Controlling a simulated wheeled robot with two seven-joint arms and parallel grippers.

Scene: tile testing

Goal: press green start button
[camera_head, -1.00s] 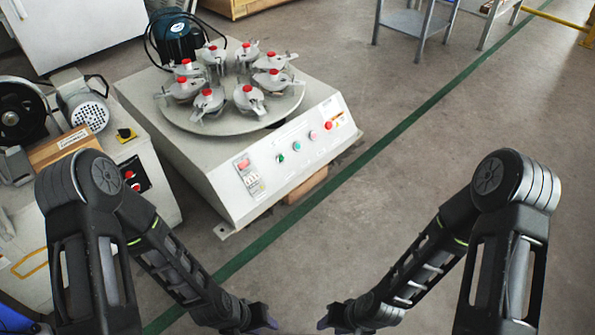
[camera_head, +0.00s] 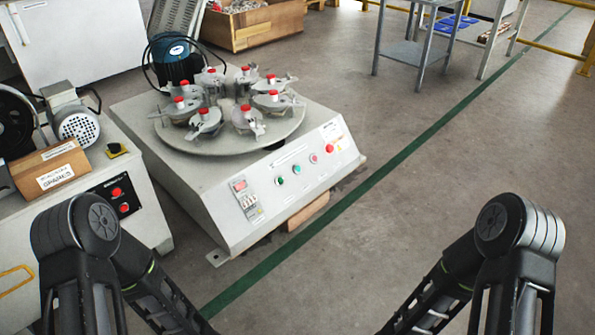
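The tile testing machine (camera_head: 200,190) is a pale grey box with a sloped front panel. Two green buttons show on the panel: one (camera_head: 279,181) on the left and one (camera_head: 297,169) right beside it. I cannot tell which is the start button. A pink-red button (camera_head: 314,158) and a red one (camera_head: 330,148) follow to the right. My left and right arms come in at the bottom corners, well short of the panel. Both grippers are below the picture's edge and hidden.
A round plate (camera_head: 180,137) with several red-topped clamps sits on the machine. Another machine with red buttons (camera_head: 117,192) and a cardboard box (camera_head: 50,168) stands left. A metal table (camera_head: 405,62) and wooden crate (camera_head: 255,28) are behind. Open floor lies right of the green line.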

